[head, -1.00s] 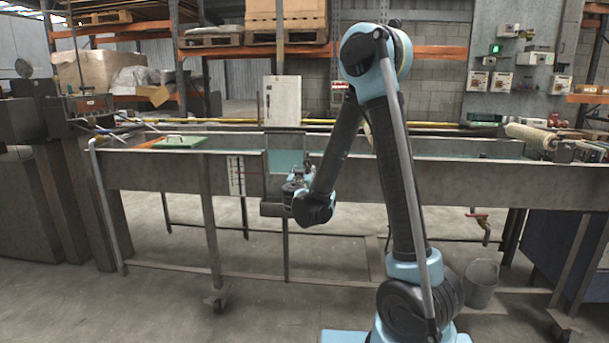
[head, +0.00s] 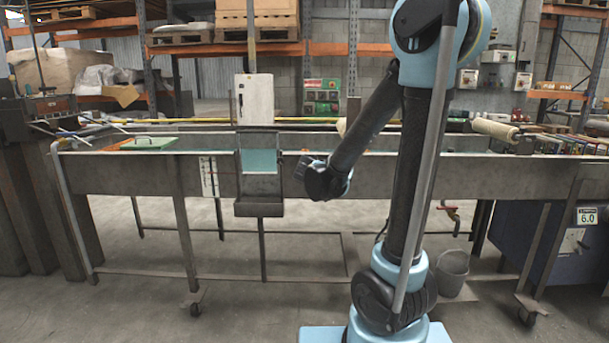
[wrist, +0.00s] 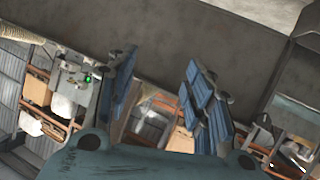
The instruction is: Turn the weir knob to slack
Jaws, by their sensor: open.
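The weir section (head: 260,208) is a grey metal box with a pale teal window, set in the front of the long trough. I cannot make out the weir knob or its setting for certain; a small dark round part (wrist: 264,121) shows right of my fingers in the wrist view, too small to identify. My gripper (wrist: 160,70) is open and empty, its two blue-padded fingers spread apart before a grey wall. In the head view the dark wrist of my arm is just right of the weir section and hides most of the gripper.
The long grey trough (head: 400,178) crosses the view on legs. A white box (head: 254,98) stands above the weir section. A red-handled valve (head: 451,211) hangs below the trough, with a bucket (head: 452,276) on the floor. Floor in front of the left half is clear.

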